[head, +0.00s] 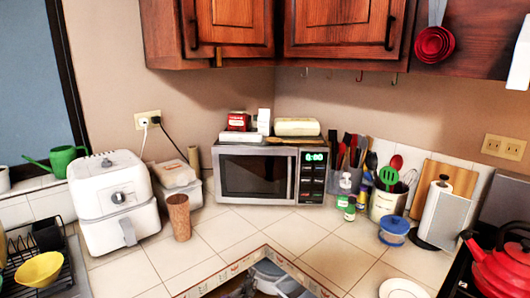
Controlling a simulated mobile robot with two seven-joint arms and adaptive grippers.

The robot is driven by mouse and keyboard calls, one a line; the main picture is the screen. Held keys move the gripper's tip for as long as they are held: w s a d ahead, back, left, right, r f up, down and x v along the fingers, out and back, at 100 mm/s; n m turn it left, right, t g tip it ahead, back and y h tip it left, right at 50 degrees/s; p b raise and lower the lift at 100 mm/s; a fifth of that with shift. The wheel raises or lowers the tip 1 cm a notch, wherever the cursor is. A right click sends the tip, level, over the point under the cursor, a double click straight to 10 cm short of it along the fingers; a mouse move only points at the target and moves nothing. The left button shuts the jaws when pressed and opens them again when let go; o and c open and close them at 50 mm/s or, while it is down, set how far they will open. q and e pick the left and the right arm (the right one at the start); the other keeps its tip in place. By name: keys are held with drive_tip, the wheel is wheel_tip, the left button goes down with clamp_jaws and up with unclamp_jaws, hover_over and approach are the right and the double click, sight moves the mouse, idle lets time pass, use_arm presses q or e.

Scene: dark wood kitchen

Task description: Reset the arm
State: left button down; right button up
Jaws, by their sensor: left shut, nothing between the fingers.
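My left gripper (246,287) shows small and dark at the bottom edge of the head view, in the gap below the counter's inner corner. It is shut and empty, and partly cut off by the frame. It is apart from the objects on the counter. Grey and white parts of my own body show beside it. My right gripper cannot be made out.
The tiled counter (225,232) has an edge just above my gripper. The counter's middle is clear.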

use_arm(q)
drive_tip(key=s+a+f+n+g+y, duration=0.1)
drive_tip(key=s+a+f+n+g, duration=0.1)
drive_tip(key=s+a+f, duration=0.3)
drive_tip(key=s+a+f+n+g+y, duration=0.1)
drive_tip(key=s+a+f, duration=0.4)
drive_tip(key=s+f, duration=0.6)
drive_tip(key=s+a+f+n+g+y, duration=0.2)
drive_tip(key=s+a+f, duration=0.3)
drive_tip(key=s, duration=1.2)
wheel_tip(320, 180, down, 3)
drive_tip(key=shift+f+n+g, duration=0.2)
drive_tip(key=shift+n+g, duration=0.2)
drive_tip(key=shift+g, duration=0.3)
